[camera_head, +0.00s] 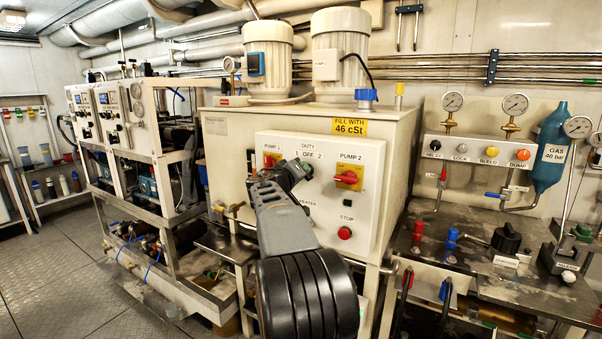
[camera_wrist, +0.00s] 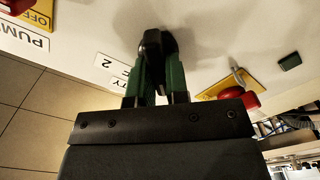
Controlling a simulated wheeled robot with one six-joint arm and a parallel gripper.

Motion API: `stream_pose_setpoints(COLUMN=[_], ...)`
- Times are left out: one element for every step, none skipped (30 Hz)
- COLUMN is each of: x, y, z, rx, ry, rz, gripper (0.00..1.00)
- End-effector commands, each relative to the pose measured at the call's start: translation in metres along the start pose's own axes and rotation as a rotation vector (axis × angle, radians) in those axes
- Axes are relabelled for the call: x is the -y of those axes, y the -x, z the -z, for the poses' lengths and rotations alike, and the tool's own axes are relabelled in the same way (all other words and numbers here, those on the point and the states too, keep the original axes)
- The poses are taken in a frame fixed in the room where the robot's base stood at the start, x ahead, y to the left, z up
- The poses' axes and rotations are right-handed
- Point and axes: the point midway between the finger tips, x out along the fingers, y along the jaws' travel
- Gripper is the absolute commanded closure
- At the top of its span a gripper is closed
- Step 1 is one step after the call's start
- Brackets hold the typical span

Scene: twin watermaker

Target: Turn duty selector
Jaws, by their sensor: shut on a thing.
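The duty selector is a dark knob (camera_wrist: 155,45) on the pale panel face, seen between my fingers in the wrist view. In the head view my gripper (camera_head: 300,168) is at the panel front (camera_head: 360,210), just below the "DUTY 1 OFF 2" lettering (camera_head: 311,152), and hides the knob. My gripper's green fingers (camera_wrist: 158,85) are shut on the knob, one on each side. The knob's pointing direction cannot be told. A "2" label (camera_wrist: 108,64) lies beside it in the wrist view.
The PUMP 2 switch (camera_head: 348,178), red on yellow, is right of my gripper. The PUMP 1 switch (camera_head: 270,160) is partly covered on the left. A red stop button (camera_head: 344,233) sits below. A red handle (camera_wrist: 238,98) is close to my gripper's right side.

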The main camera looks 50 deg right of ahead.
Motion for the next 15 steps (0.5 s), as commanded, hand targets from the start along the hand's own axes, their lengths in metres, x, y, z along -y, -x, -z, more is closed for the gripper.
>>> stream_pose_setpoints(x=[0.0000,0.0001,0.0001,0.0001,0.0001,0.0001,0.0001,0.0001,0.0001,0.0001,0.0001,0.0001,0.0001,0.0002,0.0001], y=[0.0000,0.0000,0.0000,0.0000,0.0000,0.0000,0.0000,0.0000,0.0000,0.0000,0.0000,0.0000,0.0000,0.0000,-0.0001], z=[0.0000,0.0000,0.0000,0.0000,0.0000,0.0000,0.0000,0.0000,0.0000,0.0000,0.0000,0.0000,0.0000,-0.0001,-0.0001], rx=[-0.001,-0.001,-0.001,-0.001,-0.001,-0.001,-0.001,-0.001,-0.001,-0.001,-0.001,-0.001,-0.001,-0.001,-0.001], ry=[0.005,0.005,0.005,0.005,0.005,0.005,0.005,0.005,0.005,0.004,0.004,0.004,0.004,0.003,0.003], rz=[-0.001,-0.001,-0.001,-0.001,-0.001,-0.001,-0.001,-0.001,0.000,0.000,0.000,0.000,0.000,0.000,0.000], gripper=[1.00,1.00,1.00,1.00,1.00,1.00,1.00,0.82,0.78,0.75,0.72,0.69,0.66,0.63,0.60])
